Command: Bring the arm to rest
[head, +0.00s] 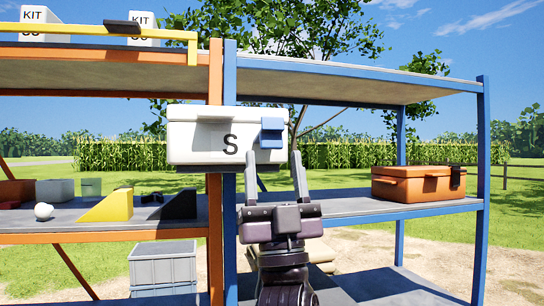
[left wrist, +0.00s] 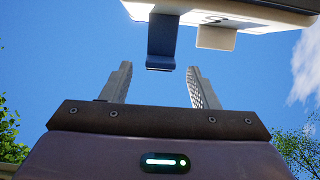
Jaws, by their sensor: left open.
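My left gripper (head: 273,156) points upward in front of the blue rack, its two fingers apart. In the left wrist view the gripper (left wrist: 159,68) also shows spread fingers with nothing clasped between them. A white case (head: 205,135) marked S, with a blue latch (head: 271,133), is at the fingertips' height and just above them in the picture. In the left wrist view the case (left wrist: 258,10) is overhead and its blue latch (left wrist: 161,42) hangs in line with the gap. I cannot tell whether the fingers touch it, or what supports the case. My right gripper is out of view.
A blue rack (head: 482,185) stands on the right, with an orange case (head: 412,185) on its middle shelf. An orange rack (head: 215,250) on the left holds a yellow wedge (head: 110,206), a white ball (head: 43,211) and KIT boxes (head: 40,22). A grey crate (head: 163,266) stands below.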

